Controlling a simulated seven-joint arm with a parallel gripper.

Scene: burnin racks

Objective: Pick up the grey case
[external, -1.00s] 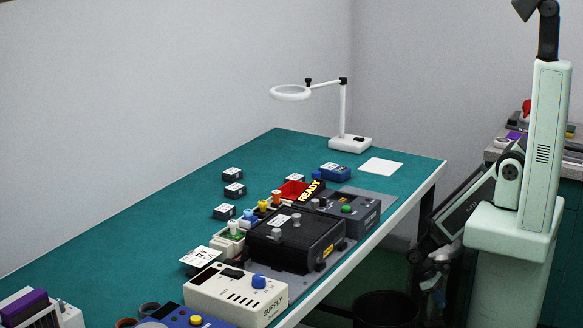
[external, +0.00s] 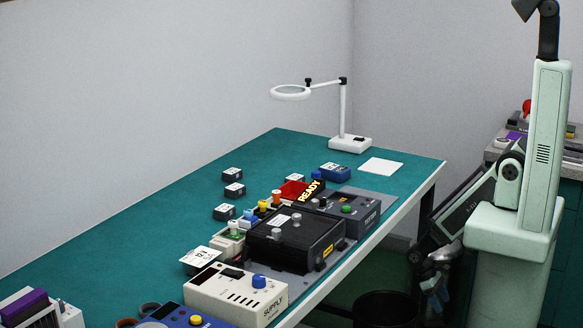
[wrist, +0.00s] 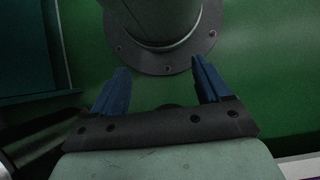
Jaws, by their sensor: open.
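Several small dark grey cases with white labelled tops stand on the teal bench, left of the black equipment: one at the back (external: 232,175), one in the middle (external: 235,191) and one nearer (external: 224,213). I cannot tell which one the task means. My gripper (external: 437,293) hangs low beside the bench's right edge, far from these cases. In the wrist view my gripper (wrist: 160,72) has its two blue fingers spread apart with nothing between them. No case shows in the wrist view.
The back left of the bench is clear.

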